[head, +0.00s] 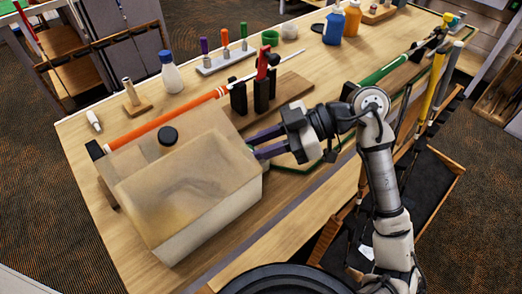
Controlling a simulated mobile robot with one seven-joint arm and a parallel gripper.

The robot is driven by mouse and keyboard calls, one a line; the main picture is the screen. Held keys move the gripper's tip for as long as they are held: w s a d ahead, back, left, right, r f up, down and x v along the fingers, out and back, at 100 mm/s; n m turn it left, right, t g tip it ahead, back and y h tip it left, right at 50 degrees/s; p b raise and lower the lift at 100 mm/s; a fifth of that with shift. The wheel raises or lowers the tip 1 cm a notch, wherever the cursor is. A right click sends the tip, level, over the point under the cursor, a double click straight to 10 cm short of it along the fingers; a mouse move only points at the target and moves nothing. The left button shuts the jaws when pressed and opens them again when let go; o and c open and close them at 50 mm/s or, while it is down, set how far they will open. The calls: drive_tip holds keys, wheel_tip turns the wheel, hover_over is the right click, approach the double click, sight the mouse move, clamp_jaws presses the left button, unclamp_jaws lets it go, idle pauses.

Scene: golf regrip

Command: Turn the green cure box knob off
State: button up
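A pale tan, partly see-through box (190,195) sits at the table's near left, with a dark inner shape showing dimly. A round black knob (168,135) stands up at its far side. I see no green on this box or knob. My gripper (252,147) is at the box's right edge, its two purple fingers apart and pointing left. Nothing shows between them. I cannot tell whether the fingertips touch the box. The gripper is clear of the black knob. A green edging (300,168) shows on the table below my gripper, partly hidden by my arm.
An orange-shafted club (165,120) lies behind the box, near black clamps (262,95) with a red handle. A white bottle (171,75), a rack of colored tools (225,60) and blue bottle (334,27) stand farther back. A green-gripped club (385,70) lies right.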

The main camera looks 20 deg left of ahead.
drive_tip(key=n+g, duration=0.1)
drive_tip(key=n+g+h+b, duration=0.2)
drive_tip(key=shift+w+a+f+n, duration=0.15)
drive_tip(key=shift+w+a+n, duration=0.1)
drive_tip(key=shift+w+n, duration=0.1)
drive_tip(key=shift+w+a+n+g+h+b, duration=0.1)
drive_tip(key=shift+n+g+h+b, duration=0.25)
drive_tip(key=shift+n+g+h, duration=0.45)
drive_tip(key=shift+w+a+n+g+h+b, duration=0.1)
drive_tip(key=shift+n+g+h+b, duration=0.25)
drive_tip(key=shift+n+g+h, duration=0.4)
drive_tip(key=o, duration=0.7)
drive_tip(key=shift+w+r, duration=0.15)
drive_tip(key=shift+r, duration=0.1)
